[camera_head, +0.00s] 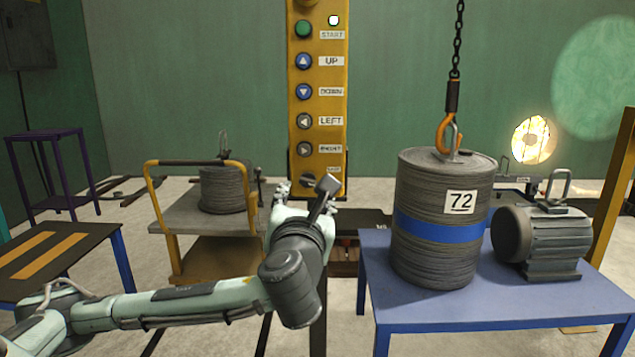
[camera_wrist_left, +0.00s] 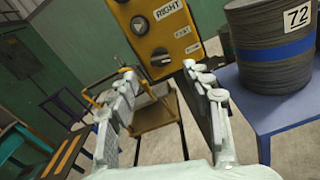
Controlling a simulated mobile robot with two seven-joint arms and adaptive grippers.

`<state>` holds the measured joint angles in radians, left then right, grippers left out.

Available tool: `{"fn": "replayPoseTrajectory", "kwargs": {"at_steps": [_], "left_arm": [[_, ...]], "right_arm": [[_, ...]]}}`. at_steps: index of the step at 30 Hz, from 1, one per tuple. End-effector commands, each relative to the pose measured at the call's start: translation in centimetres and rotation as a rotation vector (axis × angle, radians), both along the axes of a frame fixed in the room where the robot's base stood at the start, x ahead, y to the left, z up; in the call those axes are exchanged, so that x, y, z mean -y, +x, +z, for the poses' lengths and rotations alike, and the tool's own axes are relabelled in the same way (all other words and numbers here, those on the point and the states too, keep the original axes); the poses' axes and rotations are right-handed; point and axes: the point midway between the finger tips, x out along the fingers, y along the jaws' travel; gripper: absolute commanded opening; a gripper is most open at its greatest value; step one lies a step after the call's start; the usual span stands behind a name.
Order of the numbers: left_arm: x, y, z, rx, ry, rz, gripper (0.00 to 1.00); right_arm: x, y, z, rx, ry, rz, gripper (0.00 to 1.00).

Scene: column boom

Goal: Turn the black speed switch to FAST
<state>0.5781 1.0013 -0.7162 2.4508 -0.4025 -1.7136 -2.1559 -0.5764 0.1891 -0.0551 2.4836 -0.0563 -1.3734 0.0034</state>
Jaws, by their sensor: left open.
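The black speed switch (camera_head: 306,179) is the lowest control on the yellow pendant box (camera_head: 318,120). In the left wrist view the switch (camera_wrist_left: 160,57) is a round dark knob with a lighter bar across it, and small labels beside it are too small to read surely. My left gripper (camera_head: 303,191) is open and empty at the lower end of the box. In the left wrist view its two fingers (camera_wrist_left: 158,85) are spread, with the switch showing beyond and between their tips, apparently apart from it. My right gripper is not in view.
A grey drum marked 72 (camera_head: 440,245) stands on the blue table (camera_head: 500,310), with a hook and chain (camera_head: 453,95) at its top. A motor (camera_head: 548,243) is beside it. A yellow cart (camera_head: 180,222) with a coil stands left of the box.

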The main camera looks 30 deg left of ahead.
Motion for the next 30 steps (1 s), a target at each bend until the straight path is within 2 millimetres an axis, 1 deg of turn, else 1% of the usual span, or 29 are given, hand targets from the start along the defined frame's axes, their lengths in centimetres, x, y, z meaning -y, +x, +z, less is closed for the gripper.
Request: {"fn": "replayPoseTrajectory", "kwargs": {"at_steps": [2,12,15,19,26,28,30], "left_arm": [[-0.2,0.5,0.0,-0.002,0.002,0.002,0.50],[-3.0,4.9,-0.1,-0.003,0.001,0.004,0.50],[-3.6,5.9,-0.1,-0.003,0.000,0.003,0.50],[-3.9,6.4,-0.1,-0.002,0.000,0.001,0.50],[-4.0,6.5,-0.1,-0.003,-0.001,0.002,0.50],[-4.0,6.5,-0.1,-0.003,-0.001,0.001,0.44],[-4.0,6.5,-0.1,-0.003,-0.001,0.001,0.35]], "right_arm": [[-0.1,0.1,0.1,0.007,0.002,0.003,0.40],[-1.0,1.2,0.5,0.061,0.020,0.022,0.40],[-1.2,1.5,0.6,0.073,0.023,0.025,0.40],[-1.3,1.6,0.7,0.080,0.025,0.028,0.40],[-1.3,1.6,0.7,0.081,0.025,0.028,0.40],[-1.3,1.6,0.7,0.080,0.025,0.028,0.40],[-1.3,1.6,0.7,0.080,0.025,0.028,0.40]]}}
